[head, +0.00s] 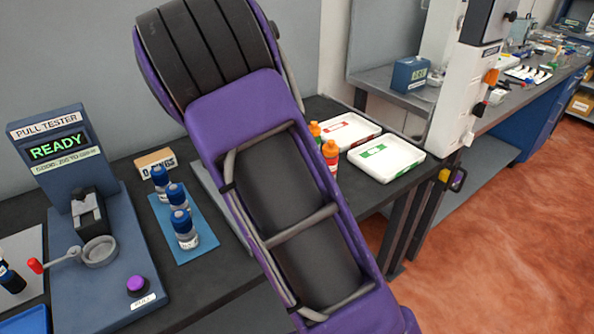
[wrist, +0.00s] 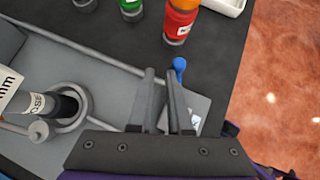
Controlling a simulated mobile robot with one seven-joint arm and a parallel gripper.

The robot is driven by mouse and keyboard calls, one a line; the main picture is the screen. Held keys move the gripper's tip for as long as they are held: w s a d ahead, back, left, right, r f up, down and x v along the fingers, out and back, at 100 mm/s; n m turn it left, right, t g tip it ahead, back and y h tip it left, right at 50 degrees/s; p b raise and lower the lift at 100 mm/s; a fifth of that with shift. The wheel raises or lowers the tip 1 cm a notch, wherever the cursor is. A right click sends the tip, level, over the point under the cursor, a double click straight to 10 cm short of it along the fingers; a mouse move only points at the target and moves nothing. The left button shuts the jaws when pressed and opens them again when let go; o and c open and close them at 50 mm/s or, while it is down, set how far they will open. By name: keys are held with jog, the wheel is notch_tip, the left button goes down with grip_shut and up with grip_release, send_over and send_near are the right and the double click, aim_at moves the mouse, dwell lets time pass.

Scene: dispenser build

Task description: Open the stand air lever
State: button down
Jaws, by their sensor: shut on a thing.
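In the wrist view, a lever with a blue knob (wrist: 180,64) shows at the right end of the grey stand (wrist: 112,72). I take it to be the stand air lever. My gripper (wrist: 162,82) is at that end, its two dark fingers shut on the lever, with the knob showing just past the right fingertip. The fingers hide most of the lever, so its angle is unclear. The stand also holds a dark cylinder with a white label (wrist: 60,104) in a round grey ring. In the head view my purple arm hides the lever and most of the stand.
Behind the stand, a red bottle with an orange cap (wrist: 180,20) and a green one (wrist: 131,8) are close. The table's right edge and open floor (wrist: 285,90) lie beyond. A pull tester (head: 95,230), blue-capped bottles (head: 184,230) and white trays (head: 386,158) are on the bench.

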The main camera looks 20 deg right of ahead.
jog(key=d, duration=0.1)
jog(key=w+d, duration=0.1)
jog(key=shift+d, duration=0.35)
jog(key=shift+s+a+r, duration=0.1)
jog(key=shift+s+a, duration=0.15)
jog(key=shift+a, duration=0.1)
jog(key=shift+s+a, duration=0.6)
jog(key=shift+a, duration=0.05)
jog(key=p+v, duration=0.1)
jog(key=v, duration=1.6)
jog(key=shift+a, duration=0.25)
